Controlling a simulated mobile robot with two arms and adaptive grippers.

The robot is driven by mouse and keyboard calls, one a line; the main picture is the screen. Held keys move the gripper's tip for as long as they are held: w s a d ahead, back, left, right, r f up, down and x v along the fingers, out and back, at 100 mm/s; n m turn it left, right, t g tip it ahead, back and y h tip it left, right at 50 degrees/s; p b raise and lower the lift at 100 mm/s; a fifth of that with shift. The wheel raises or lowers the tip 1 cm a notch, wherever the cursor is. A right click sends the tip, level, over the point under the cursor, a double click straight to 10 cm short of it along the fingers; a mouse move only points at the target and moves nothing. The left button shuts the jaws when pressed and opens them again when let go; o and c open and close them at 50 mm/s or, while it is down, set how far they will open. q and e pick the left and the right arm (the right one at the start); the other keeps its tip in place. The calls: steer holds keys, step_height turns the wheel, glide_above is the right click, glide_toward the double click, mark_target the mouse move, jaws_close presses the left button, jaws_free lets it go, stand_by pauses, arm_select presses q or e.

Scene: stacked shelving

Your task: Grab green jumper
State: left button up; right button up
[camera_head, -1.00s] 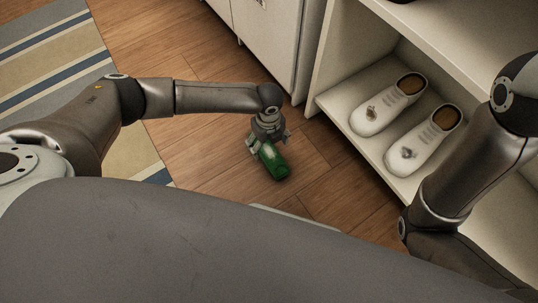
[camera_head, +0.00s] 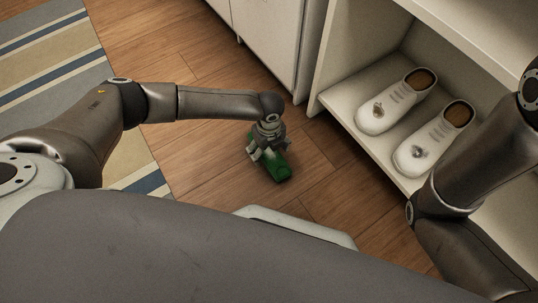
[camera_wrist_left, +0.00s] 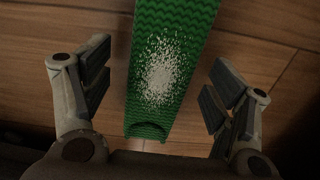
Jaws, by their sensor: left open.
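The green jumper (camera_head: 279,170) lies folded on the wooden floor in the head view, partly hidden by my left gripper (camera_head: 268,153). In the left wrist view the jumper (camera_wrist_left: 160,70) is a long knitted green strip with a speckled white patch. It runs between the two open fingers of my left gripper (camera_wrist_left: 158,95), with a gap on each side, and neither finger appears to touch it. Of my right arm, only links show at the right of the head view; its gripper is out of view.
A white shelf unit (camera_head: 333,62) stands at the right, with a pair of white shoes (camera_head: 396,104) on its lower shelf. A white cabinet (camera_head: 268,35) stands behind the jumper. A striped rug (camera_head: 40,62) lies at the left. Bare wooden floor (camera_head: 205,165) surrounds the jumper.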

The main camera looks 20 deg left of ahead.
arm_select(q)
steer(key=c, duration=1.1)
steer(key=shift+r, duration=0.1)
